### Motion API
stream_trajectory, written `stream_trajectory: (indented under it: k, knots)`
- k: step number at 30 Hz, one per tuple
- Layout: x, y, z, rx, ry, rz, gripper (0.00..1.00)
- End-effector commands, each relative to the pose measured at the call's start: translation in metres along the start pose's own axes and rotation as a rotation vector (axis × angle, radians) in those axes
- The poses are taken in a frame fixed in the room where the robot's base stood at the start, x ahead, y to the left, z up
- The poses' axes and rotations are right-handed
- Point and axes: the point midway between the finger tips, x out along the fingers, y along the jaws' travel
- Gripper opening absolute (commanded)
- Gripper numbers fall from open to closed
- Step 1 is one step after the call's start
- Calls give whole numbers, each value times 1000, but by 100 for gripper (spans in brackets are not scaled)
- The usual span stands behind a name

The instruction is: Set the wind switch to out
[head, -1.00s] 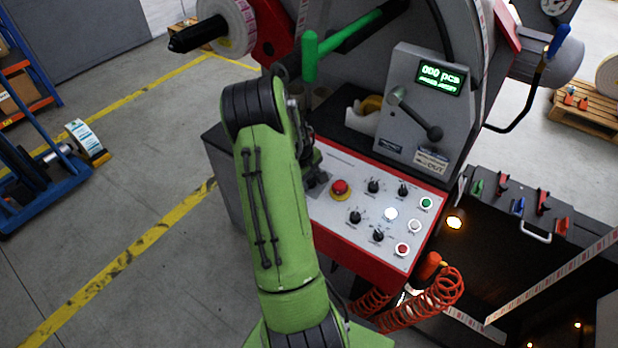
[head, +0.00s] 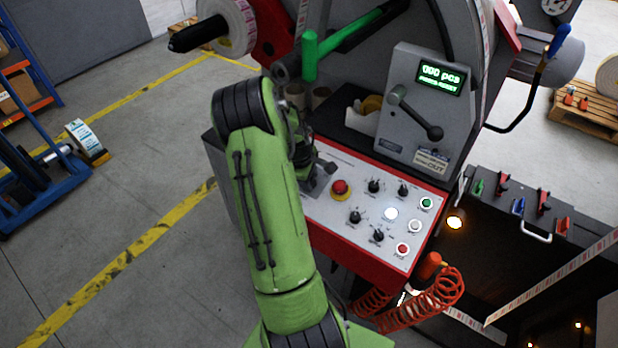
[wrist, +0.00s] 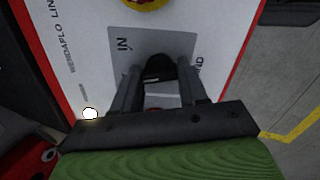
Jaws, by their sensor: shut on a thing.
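The wind switch (wrist: 158,66) is a black knob on a grey plate (wrist: 182,42) in the wrist view. The plate carries the word IN to the upper left of the knob; no OUT mark shows, and part of the plate is hidden by my gripper. The letters "ND" of a label show at the right. My gripper (wrist: 158,78) has a finger on each side of the knob and is shut on it. Which way the knob points is hard to tell. In the head view my gripper (head: 316,182) is at the left end of the control panel (head: 362,238), and the knob is hidden.
A red emergency button (head: 340,187) sits just right of my gripper. Several black knobs and lit buttons lie further right. A grey box with a crank (head: 415,113) and green display stands behind the panel. An orange coiled hose (head: 430,298) hangs below.

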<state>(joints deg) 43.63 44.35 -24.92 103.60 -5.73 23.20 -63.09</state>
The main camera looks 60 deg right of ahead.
Motion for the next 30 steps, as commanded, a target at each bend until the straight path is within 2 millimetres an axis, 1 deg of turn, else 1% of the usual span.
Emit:
stream_trajectory:
  k: [6, 12, 20, 30]
  knots:
    - [0, 0, 0, -144, -1, 7, 12]
    - [0, 0, 0, -231, 0, 10, 12]
    - [0, 0, 0, -277, -1, 12, 12]
    - [0, 0, 0, -280, 0, 13, 12]
